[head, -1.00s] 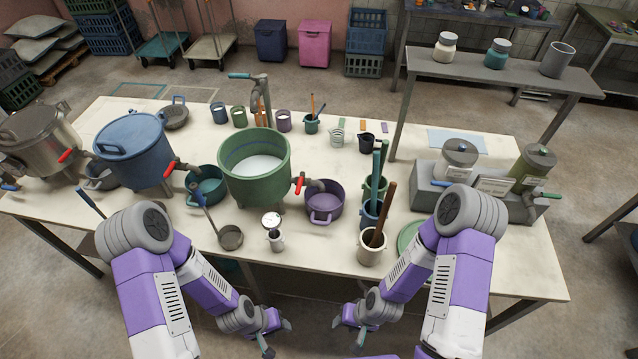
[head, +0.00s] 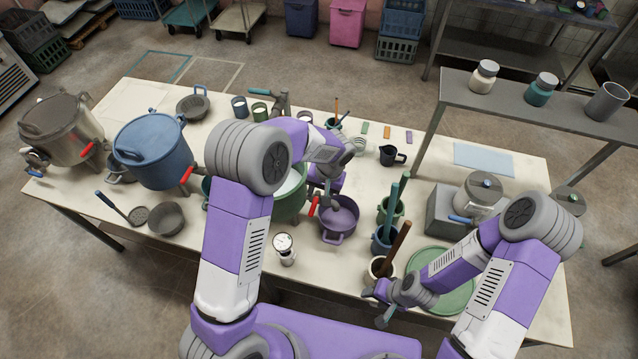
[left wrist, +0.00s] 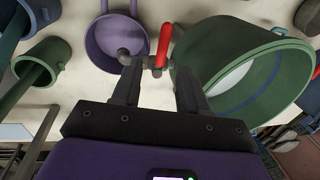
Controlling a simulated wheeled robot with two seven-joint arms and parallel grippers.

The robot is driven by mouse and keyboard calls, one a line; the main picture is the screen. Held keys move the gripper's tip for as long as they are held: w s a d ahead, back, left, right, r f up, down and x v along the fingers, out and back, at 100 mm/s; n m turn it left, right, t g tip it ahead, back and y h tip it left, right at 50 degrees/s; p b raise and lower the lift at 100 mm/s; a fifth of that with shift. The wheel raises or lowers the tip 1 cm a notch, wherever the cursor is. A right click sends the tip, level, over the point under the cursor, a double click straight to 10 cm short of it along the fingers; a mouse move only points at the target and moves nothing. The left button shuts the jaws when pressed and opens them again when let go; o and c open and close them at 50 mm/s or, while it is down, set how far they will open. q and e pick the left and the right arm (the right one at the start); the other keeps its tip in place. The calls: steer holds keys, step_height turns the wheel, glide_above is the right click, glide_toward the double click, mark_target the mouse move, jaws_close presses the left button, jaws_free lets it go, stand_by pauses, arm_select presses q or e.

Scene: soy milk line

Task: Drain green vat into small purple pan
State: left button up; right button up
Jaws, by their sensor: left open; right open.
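The green vat (head: 292,207), holding white liquid, stands mid-table, partly hidden behind my left arm. Its tap has a red handle (head: 312,206), also in the left wrist view (left wrist: 164,45). The small purple pan (head: 339,221) stands to the right of the vat by the tap's grey spout (left wrist: 126,56). The visible inside of the pan looks empty. My left gripper (head: 322,199) is open above the tap; in the left wrist view its fingers (left wrist: 157,82) lie either side of the handle's lower end, and contact cannot be told. My right gripper (head: 375,307) is open and empty near the table's front edge.
Pots holding upright tools, including a white pot (head: 382,268), stand right of the pan. A small dial-topped device (head: 286,250) stands in front of the vat. A blue vat (head: 150,150) and steel pot (head: 62,128) are at the left. A green plate (head: 455,292) lies at right.

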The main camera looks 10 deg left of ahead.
mark_target(314, 204)
arm_select(q)
steer(key=f, duration=0.2)
steer(key=a+f, duration=0.1)
steer(key=f, duration=0.3)
steer(key=shift+a+f, duration=0.3)
steer(key=shift+w, duration=0.1)
jaws_close()
